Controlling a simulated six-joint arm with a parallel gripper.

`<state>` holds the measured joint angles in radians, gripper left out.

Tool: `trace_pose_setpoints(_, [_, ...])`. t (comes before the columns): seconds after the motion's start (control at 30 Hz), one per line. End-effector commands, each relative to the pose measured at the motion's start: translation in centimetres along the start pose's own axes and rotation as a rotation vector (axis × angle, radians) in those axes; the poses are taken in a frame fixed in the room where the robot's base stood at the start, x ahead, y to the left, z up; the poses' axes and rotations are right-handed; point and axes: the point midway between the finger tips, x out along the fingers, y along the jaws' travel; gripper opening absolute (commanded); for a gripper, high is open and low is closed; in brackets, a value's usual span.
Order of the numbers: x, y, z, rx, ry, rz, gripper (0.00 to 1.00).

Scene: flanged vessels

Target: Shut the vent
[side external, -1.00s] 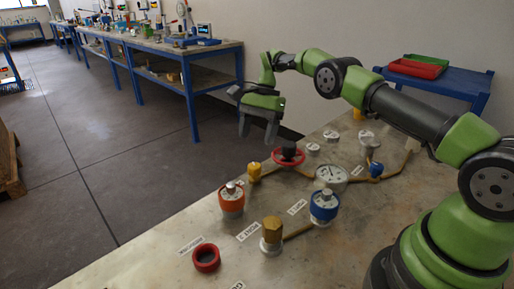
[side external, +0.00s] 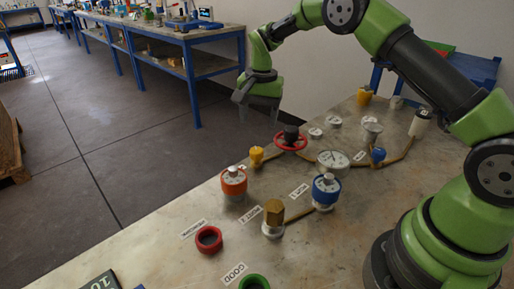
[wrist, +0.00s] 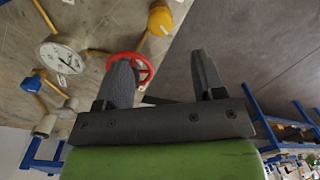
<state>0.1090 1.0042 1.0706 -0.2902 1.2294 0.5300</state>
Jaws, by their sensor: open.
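A red handwheel (side external: 291,141) with a dark hub stands on the pale bench. A yellow knob (side external: 256,155) and a blue knob (side external: 378,154) sit on the brass-coloured piping near it. No label that I can read says which fitting is the vent. My gripper (side external: 259,116) is open and empty, pointing down, up and left of the wheel in the side view. In the wrist view my gripper (wrist: 161,58) has its fingers apart. The left finger hides part of the red wheel (wrist: 142,63); the yellow knob (wrist: 160,20) lies beyond.
A dial gauge (side external: 333,160) stands right of the wheel. An orange-banded vessel (side external: 234,182), a blue-banded vessel (side external: 326,190), a brass hex fitting (side external: 274,215), a red ring (side external: 208,239) and a green ring (side external: 254,282) occupy the near bench.

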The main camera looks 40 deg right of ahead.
Motion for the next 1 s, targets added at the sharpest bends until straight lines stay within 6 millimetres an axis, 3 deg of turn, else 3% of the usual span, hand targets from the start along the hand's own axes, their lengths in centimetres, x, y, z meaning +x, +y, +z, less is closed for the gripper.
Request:
trace_pose_setpoints(0.17, [1.0, 0.1, 0.2, -0.022, 0.02, -0.002, 0.63])
trace_pose_setpoints(0.6, [8.5, 0.0, 0.0, -0.02, 0.018, -0.002, 0.63])
trace_pose_setpoints(0.8, [9.8, 0.0, 0.0, -0.02, 0.019, -0.004, 0.63])
trace_pose_setpoints(1.0, [9.9, 0.0, 0.0, -0.02, 0.019, -0.005, 0.63])
